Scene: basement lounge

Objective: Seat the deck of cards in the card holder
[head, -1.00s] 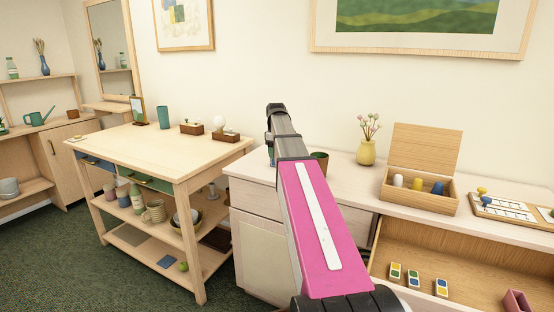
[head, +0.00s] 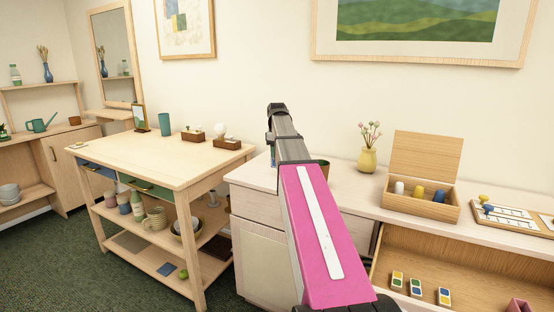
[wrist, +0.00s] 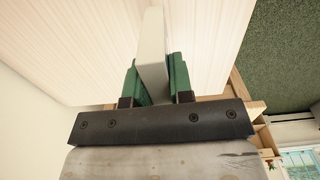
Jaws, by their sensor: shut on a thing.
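My gripper (wrist: 154,62) shows in the wrist view with two green fingers. It is shut on a flat off-white slab, seen edge-on, which looks like the deck of cards (wrist: 152,38). The slab sticks out past the fingertips, over a pale wood surface (wrist: 80,50). I cannot tell how far above that surface it is. In the head view my arm hides most of the gripper and the deck. I cannot pick out the card holder for certain; two small dark wooden holders (head: 193,137) (head: 226,143) stand on the table at left.
The pale wooden table (head: 150,150) has a clear middle. On the cabinet (head: 350,184) stand a brown pot (head: 324,169), a yellow vase (head: 367,160) and an open wooden box (head: 415,206). An open drawer (head: 430,255) below holds several small coloured blocks.

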